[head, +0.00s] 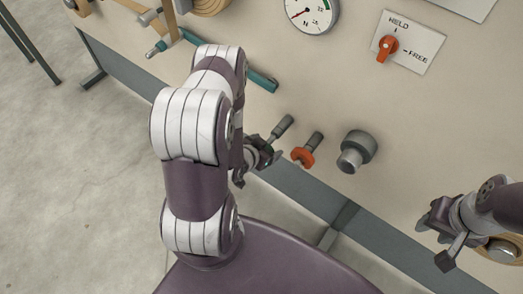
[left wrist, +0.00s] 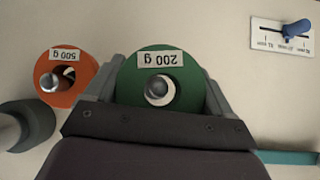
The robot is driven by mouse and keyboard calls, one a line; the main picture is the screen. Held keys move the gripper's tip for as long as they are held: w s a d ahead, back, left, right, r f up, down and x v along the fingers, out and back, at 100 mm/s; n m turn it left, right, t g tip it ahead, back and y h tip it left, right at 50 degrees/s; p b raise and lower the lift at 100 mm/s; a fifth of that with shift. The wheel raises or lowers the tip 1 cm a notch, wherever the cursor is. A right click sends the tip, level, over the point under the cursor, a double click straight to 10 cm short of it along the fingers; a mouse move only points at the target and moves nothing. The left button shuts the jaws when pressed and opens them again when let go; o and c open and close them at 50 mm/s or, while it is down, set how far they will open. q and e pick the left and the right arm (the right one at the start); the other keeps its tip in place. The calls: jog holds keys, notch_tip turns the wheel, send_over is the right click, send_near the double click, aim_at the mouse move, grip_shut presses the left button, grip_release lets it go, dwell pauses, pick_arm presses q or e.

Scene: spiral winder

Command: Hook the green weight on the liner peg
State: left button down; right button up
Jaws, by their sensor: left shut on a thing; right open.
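The green weight (left wrist: 184,76), a ring labelled 200 g, sits between the fingers of my left gripper (left wrist: 164,92), which is shut on it. A grey peg's end (left wrist: 157,87) shows inside the ring's hole. In the head view my left gripper (head: 262,152) is at the tip of a grey peg (head: 284,126), and the green weight is mostly hidden. I cannot tell whether the ring is around the peg or just in front of its end. My right gripper (head: 440,235) is open and empty at the right. I cannot tell which peg is the liner peg.
An orange 500 g weight (left wrist: 81,66) hangs on the neighbouring peg; it also shows in the head view (head: 302,157). A grey knob (head: 358,148) is right of it. A HELD/FREE switch (head: 388,46), a gauge (head: 311,12) and a teal bar (head: 262,81) are above.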

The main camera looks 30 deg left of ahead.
aim_at(271, 139)
pick_arm(q)
jog(key=w, duration=0.3)
jog(key=shift+w+d+f+b, duration=0.15)
jog(key=shift+w+f+b, duration=0.05)
jog(key=shift+w+b, duration=0.1)
jog(key=shift+w+r, duration=0.1)
jog(key=shift+w, duration=0.3)
jog(key=shift+w+f, duration=0.2)
jog(key=shift+w, duration=0.15)
pick_arm(e)
jog(key=shift+w+f, duration=0.25)
jog(key=shift+f, duration=0.45)
pick_arm(q)
grip_release()
jog(key=shift+s+r, duration=0.1)
